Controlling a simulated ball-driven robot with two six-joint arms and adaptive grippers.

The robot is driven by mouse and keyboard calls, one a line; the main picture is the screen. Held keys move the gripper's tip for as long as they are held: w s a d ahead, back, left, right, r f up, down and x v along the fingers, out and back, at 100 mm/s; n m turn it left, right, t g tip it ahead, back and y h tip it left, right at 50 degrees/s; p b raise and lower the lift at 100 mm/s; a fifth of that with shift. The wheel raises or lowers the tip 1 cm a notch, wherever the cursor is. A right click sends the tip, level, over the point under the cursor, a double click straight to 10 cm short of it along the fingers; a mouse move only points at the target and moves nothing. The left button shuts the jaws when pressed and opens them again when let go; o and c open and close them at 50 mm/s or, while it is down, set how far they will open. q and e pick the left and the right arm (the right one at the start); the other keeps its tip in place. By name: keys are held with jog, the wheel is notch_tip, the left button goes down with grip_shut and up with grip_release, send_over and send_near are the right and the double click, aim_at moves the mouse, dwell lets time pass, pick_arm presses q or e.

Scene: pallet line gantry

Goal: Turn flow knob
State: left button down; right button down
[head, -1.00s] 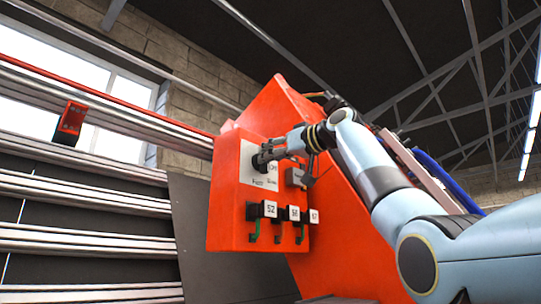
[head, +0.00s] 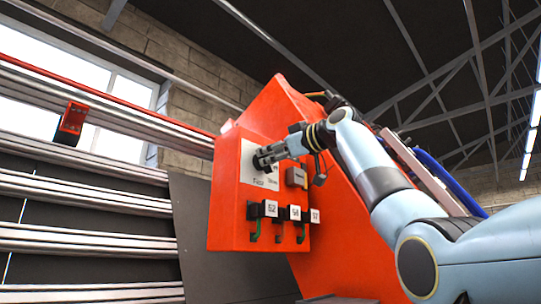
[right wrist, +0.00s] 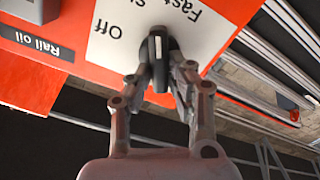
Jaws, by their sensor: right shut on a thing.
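The flow knob (right wrist: 158,46) is dark with a pale line and sits on a white label plate (right wrist: 107,35) in the right wrist view. The plate reads "Off", "Fast" and a cut-off "S" word, upside down there. My right gripper (right wrist: 161,66) is shut on the knob, one finger on each side. In the head view the right gripper (head: 262,160) reaches from the right to the white plate (head: 247,174) on the orange cabinet (head: 228,215); its fingers mostly hide the knob there. My left gripper is not in view.
A grey box (head: 296,178) is right of the plate. A "Rail oil" label (right wrist: 37,43) shows in the wrist view. Metal rails (head: 85,240) run along the left.

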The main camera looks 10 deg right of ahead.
jog(key=n, duration=0.6)
jog(key=shift+s+a+f, duration=0.15)
jog(key=shift+f, duration=0.05)
jog(key=n, duration=0.4)
jog(key=n+b, duration=0.1)
jog(key=n, duration=0.1)
jog(key=shift+a+f, duration=0.1)
jog(key=shift+f, duration=0.2)
jog(key=c, duration=1.2)
grip_release()
jog(key=shift+c, duration=0.2)
jog(key=shift+s, duration=0.15)
jog(key=v, duration=1.1)
jog(key=shift+s+d, duration=0.25)
jog(key=shift+d, duration=0.05)
